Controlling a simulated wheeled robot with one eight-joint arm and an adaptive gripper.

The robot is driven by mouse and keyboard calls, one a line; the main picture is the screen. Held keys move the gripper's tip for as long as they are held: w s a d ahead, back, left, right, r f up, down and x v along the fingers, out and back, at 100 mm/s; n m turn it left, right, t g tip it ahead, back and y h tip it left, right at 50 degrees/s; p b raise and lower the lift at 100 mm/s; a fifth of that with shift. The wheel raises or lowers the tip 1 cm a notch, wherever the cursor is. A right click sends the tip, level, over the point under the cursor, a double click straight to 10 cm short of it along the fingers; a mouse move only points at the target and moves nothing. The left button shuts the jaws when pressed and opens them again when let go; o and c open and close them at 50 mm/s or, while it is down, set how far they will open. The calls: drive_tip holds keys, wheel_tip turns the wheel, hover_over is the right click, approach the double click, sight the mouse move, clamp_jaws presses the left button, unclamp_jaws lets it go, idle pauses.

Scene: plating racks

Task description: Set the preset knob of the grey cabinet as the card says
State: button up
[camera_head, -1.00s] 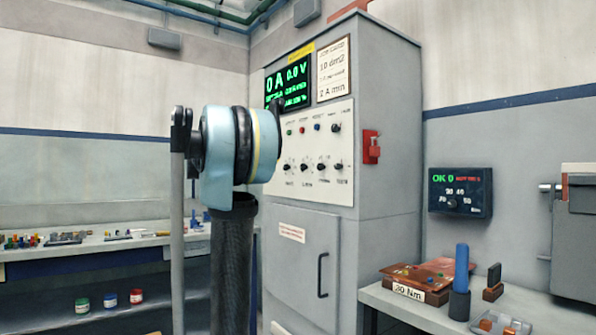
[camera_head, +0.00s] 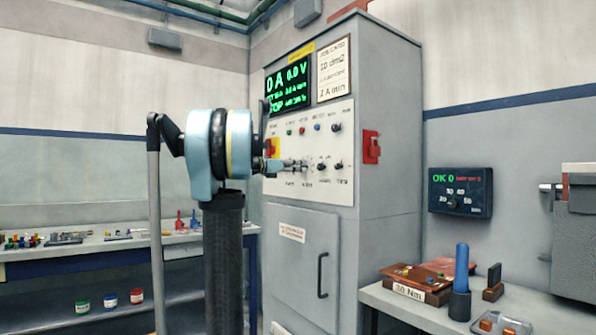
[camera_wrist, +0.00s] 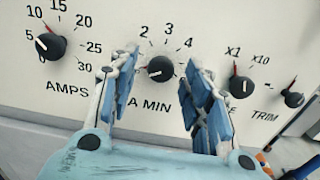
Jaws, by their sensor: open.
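The grey cabinet (camera_head: 390,130) stands in the middle of the head view, with a cream knob panel (camera_head: 342,112). Its card (camera_head: 334,68) reads "10 dm2", a line too small to read, and "2 A min". My gripper (camera_wrist: 163,58) is open at the panel, its blue-padded fingers on either side of the black A MIN knob (camera_wrist: 160,70). Whether they touch it I cannot tell. The knob's pale pointer line is on its left side; the left finger hides part of the scale, and 2, 3 and 4 show. In the head view my gripper (camera_head: 300,166) reaches the lower knob row.
The AMPS knob (camera_wrist: 49,46) is left of my gripper; the x1/x10 knob (camera_wrist: 241,87) and TRIM knob (camera_wrist: 294,99) are close on the right. A green-lit display (camera_head: 288,86) and red box (camera_head: 371,147) are on the cabinet. A bench (camera_head: 400,302) stands at right.

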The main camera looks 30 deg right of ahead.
drive_tip(key=shift+d, duration=1.15)
drive_tip(key=shift+w, duration=0.1)
drive_tip(key=shift+c, duration=0.6)
drive_tip(key=c, duration=0.9)
drive_tip(key=shift+c, duration=0.2)
drive_tip(key=shift+f+m, duration=0.15)
drive_tip(key=shift+m, duration=7.65)
